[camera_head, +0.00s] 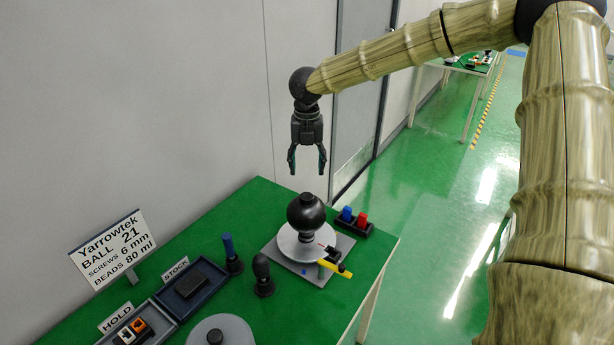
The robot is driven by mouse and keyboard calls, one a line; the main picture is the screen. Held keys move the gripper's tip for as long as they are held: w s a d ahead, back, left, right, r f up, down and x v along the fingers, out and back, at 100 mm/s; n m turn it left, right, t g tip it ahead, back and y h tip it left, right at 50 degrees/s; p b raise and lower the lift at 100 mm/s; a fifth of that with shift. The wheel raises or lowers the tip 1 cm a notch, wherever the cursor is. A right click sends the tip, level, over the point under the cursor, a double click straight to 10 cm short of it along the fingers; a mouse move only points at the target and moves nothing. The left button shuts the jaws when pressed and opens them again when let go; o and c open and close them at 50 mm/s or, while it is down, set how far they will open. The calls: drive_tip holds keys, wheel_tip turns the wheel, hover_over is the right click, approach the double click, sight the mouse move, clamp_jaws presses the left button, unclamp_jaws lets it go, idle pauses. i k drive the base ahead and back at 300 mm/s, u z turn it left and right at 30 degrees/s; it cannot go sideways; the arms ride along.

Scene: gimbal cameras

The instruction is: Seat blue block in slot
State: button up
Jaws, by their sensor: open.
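A small blue block (346,213) stands in the left part of a black holder (354,226) at the table's far right corner. A red piece (362,218) stands beside it. Whether the blue block is fully down in the holder, I cannot tell. A tiny blue spot (305,271) also shows on the grey base plate (287,265); it is too small to identify. Which opening is the slot is not clear. My gripper (307,170) points down, open and empty. It appears above a black ball (306,213), left of and higher than the blue block.
The ball is on a pale round disc (290,247), with a yellow-handled part (336,268) at its front right. A blue-handled tool (228,246) and a black knob (262,270) stand to the left. STOCK (217,273) and HOLD (153,338) trays lie front left, near a grey disc (236,327).

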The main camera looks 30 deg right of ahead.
sight(315, 274)
drive_tip(key=k, duration=1)
